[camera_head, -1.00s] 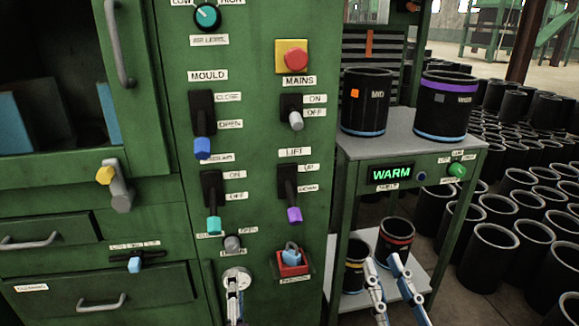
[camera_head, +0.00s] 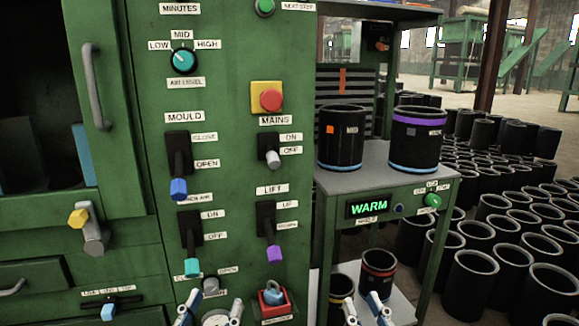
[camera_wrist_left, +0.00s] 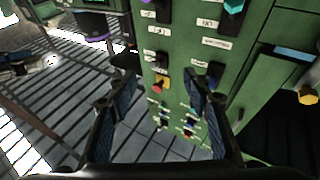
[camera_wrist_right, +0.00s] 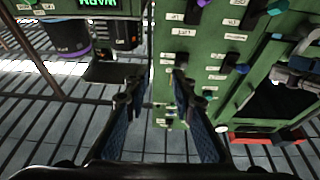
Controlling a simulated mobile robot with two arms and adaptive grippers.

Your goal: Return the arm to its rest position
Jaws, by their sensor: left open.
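My left gripper (camera_head: 209,312) is low in the head view, in front of the lower part of the green machine panel (camera_head: 222,60). Its fingers are spread on either side of a round pale dial (camera_head: 216,320), which is partly cut off. My right gripper (camera_head: 366,310) is at the bottom edge, in front of the lower shelf of the stand. Its fingertips are apart with nothing between them. In the left wrist view the left gripper (camera_wrist_left: 150,90) is open and empty. In the right wrist view the right gripper (camera_wrist_right: 157,92) is also open and empty.
The panel carries several levers, a red mains button (camera_head: 271,100) and a red-based padlock-like switch (camera_head: 272,298). A stand (camera_head: 400,160) to the right bears two black sleeves (camera_head: 341,140), with more on its shelf. Many black sleeves (camera_head: 473,275) cover the floor at the right.

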